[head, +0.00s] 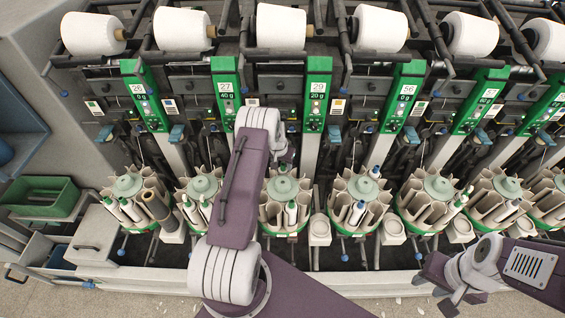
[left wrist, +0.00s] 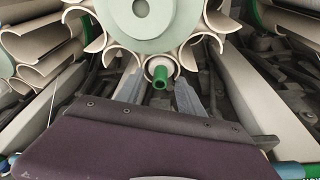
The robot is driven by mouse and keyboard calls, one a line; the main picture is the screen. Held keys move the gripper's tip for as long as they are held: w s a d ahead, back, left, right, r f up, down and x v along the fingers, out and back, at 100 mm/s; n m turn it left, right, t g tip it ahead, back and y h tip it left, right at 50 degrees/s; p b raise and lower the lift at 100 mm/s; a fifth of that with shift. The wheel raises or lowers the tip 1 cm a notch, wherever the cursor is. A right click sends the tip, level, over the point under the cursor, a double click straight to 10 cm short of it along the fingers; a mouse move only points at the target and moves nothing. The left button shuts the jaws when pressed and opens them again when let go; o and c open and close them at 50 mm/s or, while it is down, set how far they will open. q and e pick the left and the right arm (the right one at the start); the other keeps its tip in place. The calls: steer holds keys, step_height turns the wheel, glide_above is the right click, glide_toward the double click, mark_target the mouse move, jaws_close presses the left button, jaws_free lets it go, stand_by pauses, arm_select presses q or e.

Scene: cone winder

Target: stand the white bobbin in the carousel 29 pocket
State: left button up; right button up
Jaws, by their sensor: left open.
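The white bobbin (left wrist: 160,70), with a green tip, stands in an outer pocket of carousel 29 (left wrist: 192,12) in the left wrist view. The pocket's curved wall lies around it. My left gripper (left wrist: 159,94) is open, with a grey finger on each side of the bobbin. Contact is not visible. In the head view, carousel 29 (head: 283,188) is below the 29 panel (head: 318,89). My left gripper (head: 284,160) is at its machine side, and the bobbin there is mostly hidden. My right gripper (head: 450,286) is low at the right, away from the carousels; its opening is unclear.
Neighbouring carousels (head: 203,186) and (head: 361,187) stand close on both sides and hold other bobbins. Another pale bobbin (head: 291,213) stands at carousel 29's front. Sloping grey posts (left wrist: 245,95) flank the left gripper. A green crate (head: 40,195) is at far left.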

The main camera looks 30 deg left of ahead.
arm_select(q)
jaws_close()
steer(key=shift+r, duration=0.1)
steer(key=shift+r, duration=0.45)
steer(key=shift+p, duration=0.3)
steer(key=shift+r+p, duration=1.2)
steer(key=shift+r, duration=1.1)
steer(key=shift+r+p, duration=1.3)
steer(key=shift+r, duration=0.95)
